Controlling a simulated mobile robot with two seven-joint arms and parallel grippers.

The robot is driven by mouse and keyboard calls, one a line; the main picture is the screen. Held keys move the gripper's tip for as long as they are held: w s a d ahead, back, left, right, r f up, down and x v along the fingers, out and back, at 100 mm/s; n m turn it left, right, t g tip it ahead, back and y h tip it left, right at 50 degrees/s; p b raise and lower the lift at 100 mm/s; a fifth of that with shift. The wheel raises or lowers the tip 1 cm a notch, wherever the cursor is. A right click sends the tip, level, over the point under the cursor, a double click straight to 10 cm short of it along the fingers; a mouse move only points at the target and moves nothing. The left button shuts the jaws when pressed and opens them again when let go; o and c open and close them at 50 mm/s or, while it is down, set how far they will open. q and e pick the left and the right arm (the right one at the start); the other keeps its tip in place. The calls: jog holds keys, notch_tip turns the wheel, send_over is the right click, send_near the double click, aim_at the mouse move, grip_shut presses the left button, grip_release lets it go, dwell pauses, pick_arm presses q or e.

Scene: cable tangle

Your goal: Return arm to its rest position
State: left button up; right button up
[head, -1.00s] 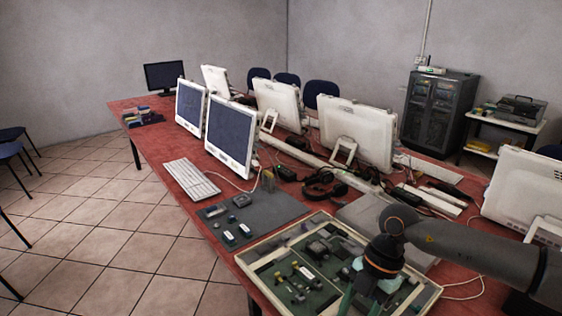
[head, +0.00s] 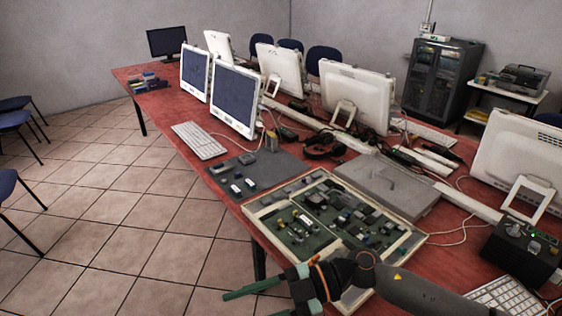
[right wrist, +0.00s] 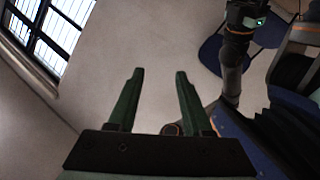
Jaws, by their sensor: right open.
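My right arm (head: 405,287) reaches in from the lower right of the head view. Its right gripper (head: 247,304) has green fingers pointing left, past the table's front edge and over the tiled floor. In the right wrist view the right gripper (right wrist: 160,74) shows two green fingers spread apart with nothing between them. It is open and empty. My left gripper does not show in the head view.
The red table (head: 165,108) holds monitors, a keyboard (head: 198,140), a grey mat (head: 277,170) and a framed parts tray (head: 262,222) close to my arm. A black box (head: 520,255) stands at right. Tiled floor (head: 110,240) is open at left.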

jog(key=w+r+m+t+y, duration=0.3)
jog(key=w+m+t+y, duration=0.15)
jog(key=m+t, duration=0.7)
jog(key=w+d+f+m+t+h+p, duration=0.2)
jog(key=w+d+f+m+t+h, duration=0.1)
jog(key=d+f+m+t+h, duration=0.55)
jog(key=s+d+f+m+g+h, duration=0.2)
jog(key=s+d+f+g+h, duration=0.1)
jog(key=s+d+f, duration=0.4)
jog(key=s+d+f+m+g+h, duration=0.3)
jog(key=s+d+f+h, duration=0.3)
jog(key=f, duration=0.6)
jog(key=shift+s+d+g, duration=0.3)
jog(key=shift+s+d, duration=0.4)
jog(key=shift+s, duration=0.4)
